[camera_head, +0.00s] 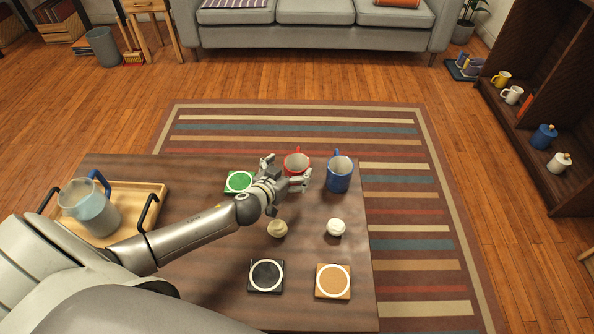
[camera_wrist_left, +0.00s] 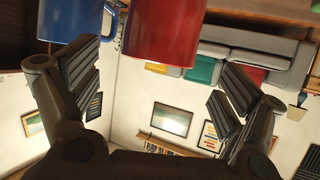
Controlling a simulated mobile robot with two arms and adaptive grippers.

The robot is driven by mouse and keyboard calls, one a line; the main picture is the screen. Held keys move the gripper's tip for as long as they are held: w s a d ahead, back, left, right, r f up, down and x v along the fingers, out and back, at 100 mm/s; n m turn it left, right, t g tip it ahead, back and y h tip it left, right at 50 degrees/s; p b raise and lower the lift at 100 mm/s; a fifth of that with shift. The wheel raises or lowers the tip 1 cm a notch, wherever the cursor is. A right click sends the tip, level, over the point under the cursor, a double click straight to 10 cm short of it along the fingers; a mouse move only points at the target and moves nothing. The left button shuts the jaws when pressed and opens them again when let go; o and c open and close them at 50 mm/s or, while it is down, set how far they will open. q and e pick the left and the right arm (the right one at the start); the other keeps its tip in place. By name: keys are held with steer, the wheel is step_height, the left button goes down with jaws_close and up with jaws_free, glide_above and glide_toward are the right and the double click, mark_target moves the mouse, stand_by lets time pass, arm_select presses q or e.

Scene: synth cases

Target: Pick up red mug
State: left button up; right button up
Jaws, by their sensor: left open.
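The red mug (camera_head: 296,163) stands near the far edge of the dark wooden table, its lower part partly hidden by my left gripper (camera_head: 286,171). The gripper is open, one finger to the left of the mug and the other to its front right. In the left wrist view the red mug (camera_wrist_left: 162,32) shows at top middle, ahead of the open, empty left gripper (camera_wrist_left: 160,78). Whether the fingers touch the mug, I cannot tell. My right gripper is not in view.
A blue mug (camera_head: 340,175) stands close to the right of the red mug. A green coaster (camera_head: 239,182) lies left of the gripper. Two small cream objects (camera_head: 336,227) and black (camera_head: 266,276) and orange (camera_head: 333,281) coasters lie nearer. A tray (camera_head: 152,190) holds a pitcher (camera_head: 92,209).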

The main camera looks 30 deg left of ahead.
mark_target(302, 157)
arm_select(q)
steer(key=shift+x, duration=0.85)
steer(key=b+x, duration=0.1)
steer(key=x, duration=0.2)
steer(key=shift+w+d, duration=0.1)
steer(key=shift+w+f, duration=0.15)
steer(key=shift+w, duration=0.45)
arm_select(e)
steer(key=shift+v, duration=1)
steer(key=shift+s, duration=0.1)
arm_select(q)
steer(key=c, duration=1.2)
steer(key=shift+c, duration=0.5)
